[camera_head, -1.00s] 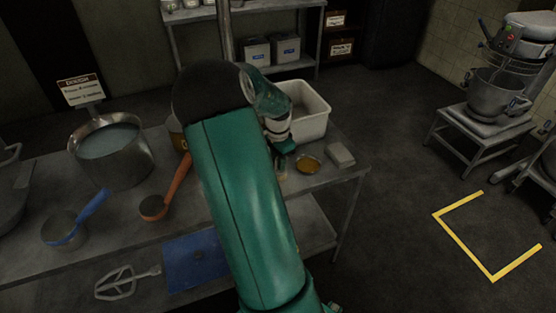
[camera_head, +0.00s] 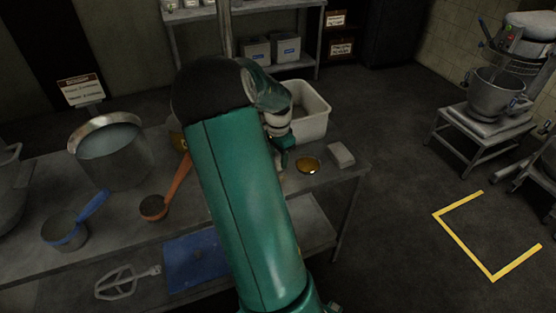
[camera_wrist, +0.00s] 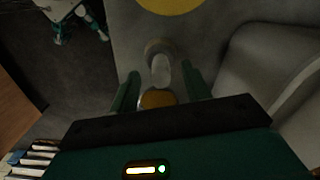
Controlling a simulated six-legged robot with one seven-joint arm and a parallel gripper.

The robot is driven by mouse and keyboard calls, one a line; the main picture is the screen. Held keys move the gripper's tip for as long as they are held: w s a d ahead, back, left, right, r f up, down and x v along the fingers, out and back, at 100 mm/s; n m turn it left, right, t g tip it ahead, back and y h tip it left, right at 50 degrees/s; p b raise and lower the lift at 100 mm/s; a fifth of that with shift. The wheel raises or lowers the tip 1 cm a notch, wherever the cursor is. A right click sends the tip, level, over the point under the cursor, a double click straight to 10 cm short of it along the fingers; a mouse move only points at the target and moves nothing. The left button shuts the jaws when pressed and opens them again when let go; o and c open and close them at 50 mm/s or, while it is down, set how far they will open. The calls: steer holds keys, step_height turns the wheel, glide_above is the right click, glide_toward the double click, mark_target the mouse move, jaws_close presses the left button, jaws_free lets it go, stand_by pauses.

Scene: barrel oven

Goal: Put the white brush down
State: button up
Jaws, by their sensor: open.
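My gripper (camera_wrist: 163,88) is open in the wrist view, with one green finger on each side of a pale, rounded piece with an amber-brown end. This piece appears to be the white brush (camera_wrist: 160,72); it lies between the fingers with gaps beside it. I cannot tell whether it rests fully on the table. In the head view my gripper (camera_head: 284,158) is low over the metal table (camera_head: 225,195), left of a small dish of amber liquid (camera_head: 308,165). The brush cannot be made out clearly there.
A white bin (camera_head: 312,115) stands just behind my gripper. A pale block (camera_head: 340,154) sits near the table's right end. An orange-handled pan (camera_head: 154,207), a blue-handled pan (camera_head: 66,234) and a large pot (camera_head: 112,155) are on the left.

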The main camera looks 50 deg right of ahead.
step_height(320, 180, up, 10)
steer(key=shift+r, duration=0.15)
steer(key=w+a+r+n+t, duration=0.1)
steer(key=a+r+n, duration=0.15)
steer(key=a, duration=0.35)
steer(key=w+a+r+n+t, duration=0.1)
steer(key=w+a+r+n, duration=0.15)
steer(key=a, duration=0.45)
steer(key=s+a+r+n+t, duration=0.1)
steer(key=s+a+n, duration=0.2)
steer(key=a, duration=0.6)
steer(key=s+a+r+n+t, duration=0.1)
steer(key=s+a+r+n, duration=0.1)
steer(key=s+a+n, duration=0.2)
steer(key=s+a+r+n+t, duration=0.1)
steer(key=s+a+n, duration=0.3)
steer(key=a+n, duration=0.5)
steer(key=a+r, duration=0.1)
steer(key=a, duration=0.5)
steer(key=shift+s+r+t, duration=0.15)
steer(key=shift+r+t, duration=0.1)
steer(key=shift+t, duration=0.05)
steer(key=shift+c, duration=1.3)
steer(key=shift+d, duration=0.15)
